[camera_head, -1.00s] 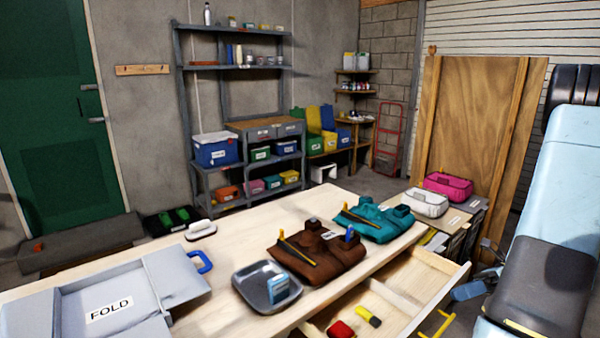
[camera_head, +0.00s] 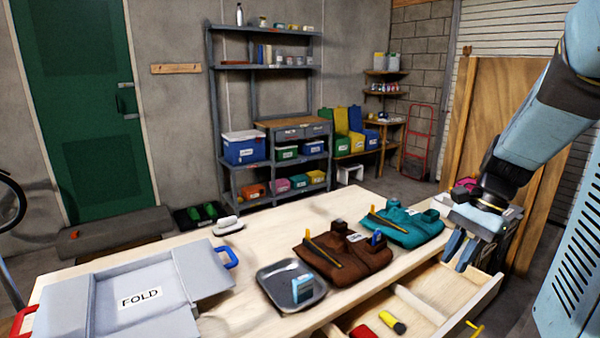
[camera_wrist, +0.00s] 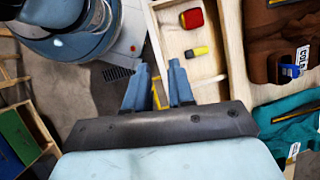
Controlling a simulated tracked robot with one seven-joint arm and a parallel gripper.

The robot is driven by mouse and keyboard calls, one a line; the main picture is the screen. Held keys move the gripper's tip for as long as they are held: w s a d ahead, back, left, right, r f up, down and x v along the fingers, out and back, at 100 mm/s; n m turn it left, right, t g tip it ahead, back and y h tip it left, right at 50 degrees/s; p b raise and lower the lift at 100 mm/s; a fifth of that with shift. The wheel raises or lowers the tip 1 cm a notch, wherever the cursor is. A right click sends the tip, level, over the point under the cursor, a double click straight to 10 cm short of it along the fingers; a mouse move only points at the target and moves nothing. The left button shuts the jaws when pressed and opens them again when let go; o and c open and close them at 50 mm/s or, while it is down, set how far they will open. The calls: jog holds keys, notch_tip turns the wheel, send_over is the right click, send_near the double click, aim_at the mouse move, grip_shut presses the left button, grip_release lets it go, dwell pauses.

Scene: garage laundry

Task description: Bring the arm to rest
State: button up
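My arm is raised at the right of the head view, bent down at the wrist. My gripper (camera_head: 461,250) hangs above the right end of the open drawer (camera_head: 478,299), clear of the table. In the wrist view my gripper (camera_wrist: 158,90) has its two blue fingers apart with nothing held between them. A yellow drawer handle (camera_wrist: 160,94) shows in the gap, below the fingers.
The table holds a grey folding board (camera_head: 85,312), a tray (camera_head: 268,274), brown folded clothing (camera_head: 345,262) and teal folded clothing (camera_head: 413,236). The drawer holds a red item (camera_head: 361,332) and a yellow-black item (camera_head: 394,322). A wooden panel (camera_head: 490,110) stands behind my arm.

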jog(key=s+a+r+n+t+h, duration=0.4)
jog(key=s+a+r+n+t, duration=0.3)
jog(key=r+n, duration=0.3)
jog(key=shift+s+a+r+n, duration=0.3)
jog(key=shift+a+n, duration=0.3)
jog(key=shift+n, duration=0.5)
